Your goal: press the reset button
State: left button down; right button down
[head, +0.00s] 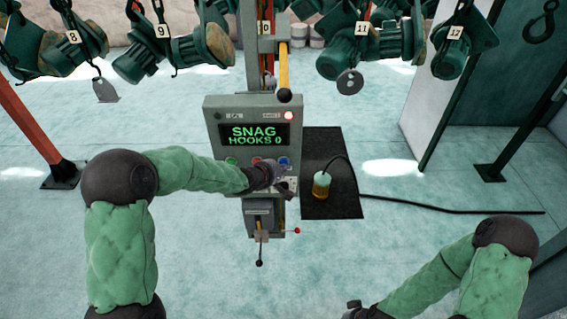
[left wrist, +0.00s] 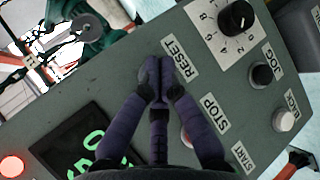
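The grey control panel (head: 210,112) stands on a post in the middle of the head view. Its screen (head: 254,134) reads "SNAG HOOKS 0". In the left wrist view, the RESET label (left wrist: 173,58) shows just beyond my fingertips. In the head view, my left gripper (head: 280,177) covers part of the panel's lower right. My right gripper (head: 358,311) is low at the bottom edge, its fingers unclear.
A STOP label (left wrist: 208,112), a black JOG button (left wrist: 262,74), a white button (left wrist: 285,119) and a numbered dial (left wrist: 238,17) lie near my fingers. A red lamp (head: 288,115) glows. Green hoists (head: 352,50) hang behind.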

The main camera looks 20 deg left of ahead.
pick_arm(q)
jog(key=shift+w+a+p, duration=0.15)
jog(key=shift+w+p, duration=0.25)
dwell(0.6)
jog(key=shift+s, duration=0.15)
jog(key=shift+s+d, duration=0.25)
jog(key=shift+s, duration=0.4)
jog(key=shift+s+b, duration=0.1)
jog(key=shift+b, duration=0.2)
jog(key=s, duration=0.2)
jog(key=s+d+b, duration=0.1)
jog(key=s, duration=0.1)
jog(key=shift+s+d, duration=0.2)
jog(key=shift+s, duration=0.1)
dwell(0.6)
